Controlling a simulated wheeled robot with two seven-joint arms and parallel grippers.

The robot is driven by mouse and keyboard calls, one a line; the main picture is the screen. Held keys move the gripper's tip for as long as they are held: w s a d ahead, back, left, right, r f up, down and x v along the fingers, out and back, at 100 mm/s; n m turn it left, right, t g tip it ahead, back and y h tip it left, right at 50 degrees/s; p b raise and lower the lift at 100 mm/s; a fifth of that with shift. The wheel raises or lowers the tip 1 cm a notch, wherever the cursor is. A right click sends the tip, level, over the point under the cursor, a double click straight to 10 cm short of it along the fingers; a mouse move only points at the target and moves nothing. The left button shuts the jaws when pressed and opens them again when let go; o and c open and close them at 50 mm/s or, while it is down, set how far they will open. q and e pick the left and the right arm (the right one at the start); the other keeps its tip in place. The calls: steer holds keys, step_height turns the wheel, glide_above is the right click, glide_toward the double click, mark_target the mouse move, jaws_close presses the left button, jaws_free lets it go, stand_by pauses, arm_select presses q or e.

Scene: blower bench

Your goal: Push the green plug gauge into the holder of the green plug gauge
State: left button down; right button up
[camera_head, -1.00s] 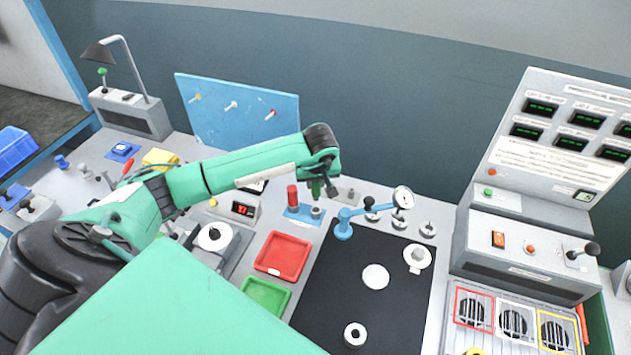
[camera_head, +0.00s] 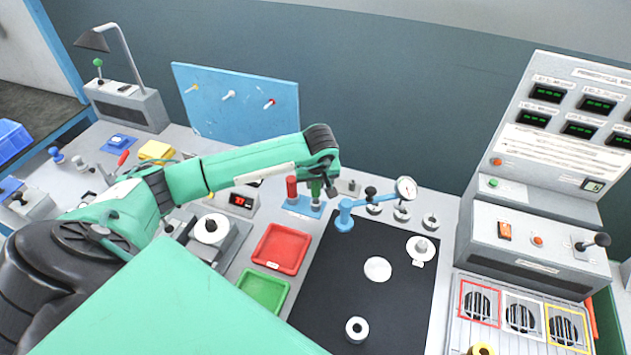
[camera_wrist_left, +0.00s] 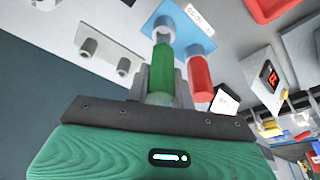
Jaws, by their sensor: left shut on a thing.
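The green plug gauge (camera_wrist_left: 161,70) is held between the fingers of my left gripper (camera_wrist_left: 158,92) in the left wrist view. Its far end meets the grey socket of the blue holder (camera_wrist_left: 187,22); how deep it sits I cannot tell. In the head view the green plug gauge (camera_head: 316,188) stands upright under my left gripper (camera_head: 326,184), over the right side of the blue holder (camera_head: 305,208). The red plug gauge (camera_head: 292,189) stands in the same holder to its left; it also shows in the left wrist view (camera_wrist_left: 201,78). My right gripper is not in view.
A grey block with two pegs (camera_head: 348,188) stands right of the holder. A blue dial gauge stand (camera_head: 345,216) is close by on the black mat (camera_head: 330,275). A red tray (camera_head: 281,250) and a green tray (camera_head: 263,291) lie in front.

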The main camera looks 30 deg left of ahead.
arm_select(q)
steer(key=shift+f+b, duration=0.4)
steer(key=shift+f, duration=0.05)
steer(key=shift+f+b, duration=0.65)
steer(key=shift+f, duration=0.1)
steer(key=shift+f, duration=0.15)
stand_by(0.5)
steer(key=shift+f+b, duration=0.3)
steer(key=shift+b, duration=0.2)
steer(key=c, duration=1.1)
jaws_free()
steer(key=shift+r, duration=0.1)
